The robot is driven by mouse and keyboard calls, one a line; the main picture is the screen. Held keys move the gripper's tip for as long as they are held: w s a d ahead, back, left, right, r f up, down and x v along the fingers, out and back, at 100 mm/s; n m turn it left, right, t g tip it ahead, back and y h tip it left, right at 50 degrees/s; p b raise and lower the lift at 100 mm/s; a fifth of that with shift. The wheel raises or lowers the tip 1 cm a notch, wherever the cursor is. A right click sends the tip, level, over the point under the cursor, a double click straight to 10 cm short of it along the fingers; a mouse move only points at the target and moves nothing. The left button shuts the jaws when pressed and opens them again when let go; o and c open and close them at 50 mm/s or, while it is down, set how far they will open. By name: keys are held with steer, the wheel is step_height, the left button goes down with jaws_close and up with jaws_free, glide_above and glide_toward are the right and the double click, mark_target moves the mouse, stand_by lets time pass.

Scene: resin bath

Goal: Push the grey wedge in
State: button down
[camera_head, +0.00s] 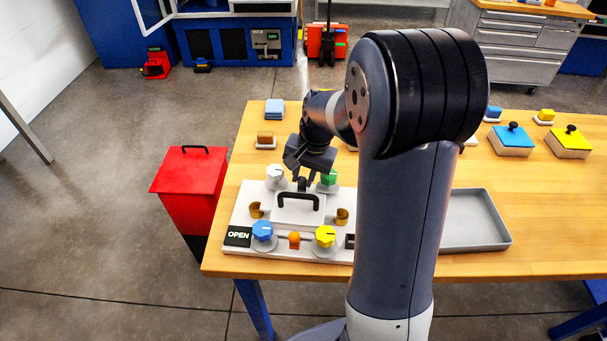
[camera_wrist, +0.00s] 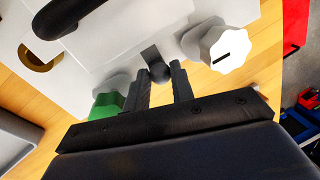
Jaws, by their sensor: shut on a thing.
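The grey wedge (camera_wrist: 150,54) shows in the wrist view as a small dark grey piece with a round ball knob, at the edge of the white fixture (camera_wrist: 105,60). My gripper (camera_wrist: 161,80) is shut on the wedge's ball knob, one finger on each side. In the head view my gripper (camera_head: 304,176) reaches down at the far side of the fixture, behind the black lid handle (camera_head: 299,197). The wedge (camera_head: 302,184) is small there and partly covered by the fingers. How deep it sits cannot be told.
Around the lid stand a white knob (camera_head: 275,172), a green knob (camera_head: 329,177), a blue knob (camera_head: 263,230) and a yellow knob (camera_head: 325,236). The white and green knobs are close beside my fingers. A grey tray (camera_head: 478,242) lies to the right.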

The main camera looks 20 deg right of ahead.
steer(key=shift+s+a, duration=0.15)
steer(key=shift+s, duration=0.2)
steer(key=c, duration=1.5)
jaws_free()
steer(key=shift+r, duration=0.15)
steer(key=r, duration=0.3)
steer(key=d+r, duration=0.1)
steer(key=r, duration=0.3)
steer(key=s+r, duration=0.1)
steer(key=r, duration=0.2)
steer(key=shift+d+r, duration=0.2)
steer(key=shift+d, duration=0.2)
